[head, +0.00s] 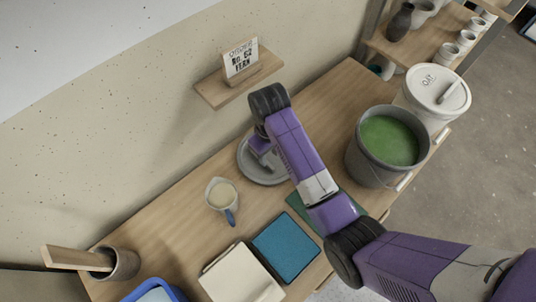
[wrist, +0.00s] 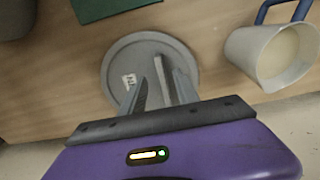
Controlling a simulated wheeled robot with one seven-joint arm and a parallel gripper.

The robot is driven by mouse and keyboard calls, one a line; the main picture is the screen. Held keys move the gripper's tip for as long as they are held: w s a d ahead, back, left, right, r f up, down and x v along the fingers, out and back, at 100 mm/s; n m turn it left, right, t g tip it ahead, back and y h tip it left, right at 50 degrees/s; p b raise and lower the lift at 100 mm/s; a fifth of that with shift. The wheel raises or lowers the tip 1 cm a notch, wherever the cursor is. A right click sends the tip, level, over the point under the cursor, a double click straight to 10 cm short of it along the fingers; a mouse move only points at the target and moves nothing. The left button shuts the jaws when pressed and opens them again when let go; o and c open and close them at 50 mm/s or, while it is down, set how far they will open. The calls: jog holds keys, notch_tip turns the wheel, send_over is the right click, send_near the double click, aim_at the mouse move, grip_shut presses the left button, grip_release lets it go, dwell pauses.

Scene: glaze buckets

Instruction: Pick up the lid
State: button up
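A grey round lid (head: 252,171) lies flat on the wooden table, near the wall and left of the green bucket. In the wrist view the lid (wrist: 118,62) shows a small white label on its top. My gripper (head: 270,163) is over the lid, fingers pointing down at it. In the wrist view my gripper (wrist: 150,70) has its two fingers apart, with lid surface showing between them. I see nothing held. My arm and fingers hide part of the lid, and I cannot tell whether the fingertips touch it.
A grey bucket of green glaze (head: 390,141) and a white lidded bucket (head: 435,95) stand right. A jug (head: 221,194) is close to the lid on the left. A teal book-like slab (head: 286,247) lies in front. A wall shelf (head: 238,84) with a sign hangs behind.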

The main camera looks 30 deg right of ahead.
aim_at(268, 163)
jog(key=f, duration=0.6)
jog(key=shift+w+a+f, duration=0.1)
jog(key=shift+w+f, duration=0.2)
jog(key=shift+c, duration=0.5)
grip_shut()
